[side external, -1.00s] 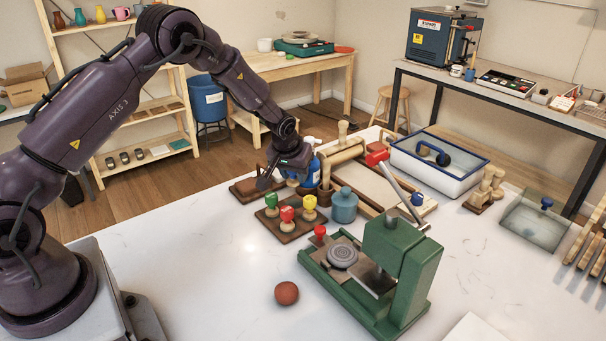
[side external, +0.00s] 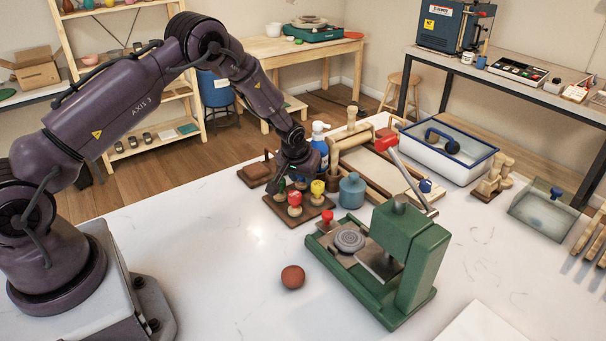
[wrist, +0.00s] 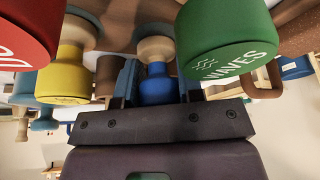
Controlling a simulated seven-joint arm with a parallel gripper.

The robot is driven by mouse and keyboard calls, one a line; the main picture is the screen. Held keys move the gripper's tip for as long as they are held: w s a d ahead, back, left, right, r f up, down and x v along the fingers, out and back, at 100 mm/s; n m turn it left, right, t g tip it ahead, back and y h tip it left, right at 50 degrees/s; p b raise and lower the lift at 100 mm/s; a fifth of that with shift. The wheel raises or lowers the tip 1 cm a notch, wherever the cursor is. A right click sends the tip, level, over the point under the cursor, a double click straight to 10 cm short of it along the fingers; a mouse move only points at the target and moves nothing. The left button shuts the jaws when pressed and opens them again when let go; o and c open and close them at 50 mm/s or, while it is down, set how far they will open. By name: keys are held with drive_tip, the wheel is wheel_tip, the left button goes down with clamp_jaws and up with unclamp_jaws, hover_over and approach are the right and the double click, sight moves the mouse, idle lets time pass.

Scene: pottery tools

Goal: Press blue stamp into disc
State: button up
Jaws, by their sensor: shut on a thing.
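My gripper (side external: 288,182) is low over the brown stamp board (side external: 290,215) in the side view. In the wrist view its jaws are shut on the blue stamp (wrist: 157,88), which has a pale wooden neck. The blue stamp is hidden behind my gripper in the side view. The green stamp (wrist: 228,40), marked WAVES, is close on the right in the wrist view; the yellow stamp (wrist: 65,75) and red stamp (wrist: 25,35) are on the left. A grey round disc (side external: 348,239) with a ringed top lies on the green press (side external: 405,240).
A reddish clay ball (side external: 292,276) lies on the white table before the press. A teal jar (side external: 352,190) stands right of the stamps. The table front left is clear.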

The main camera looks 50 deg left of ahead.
drive_tip(key=shift+f, duration=0.3)
drive_tip(key=o, duration=1)
drive_tip(key=v, duration=1.3)
drive_tip(key=s+d+r+m+h, duration=0.1)
drive_tip(key=s+d+r+m, duration=0.2)
drive_tip(key=s+d+r, duration=0.3)
drive_tip(key=s+d+r+m+t+h, duration=0.1)
drive_tip(key=s+d+r+m, duration=0.2)
drive_tip(key=s+r, duration=1.2)
drive_tip(key=s+d, duration=0.3)
drive_tip(key=s, duration=0.3)
drive_tip(key=shift+s+r+t, duration=0.2)
drive_tip(key=shift+s+t, duration=0.1)
drive_tip(key=shift+s, duration=0.05)
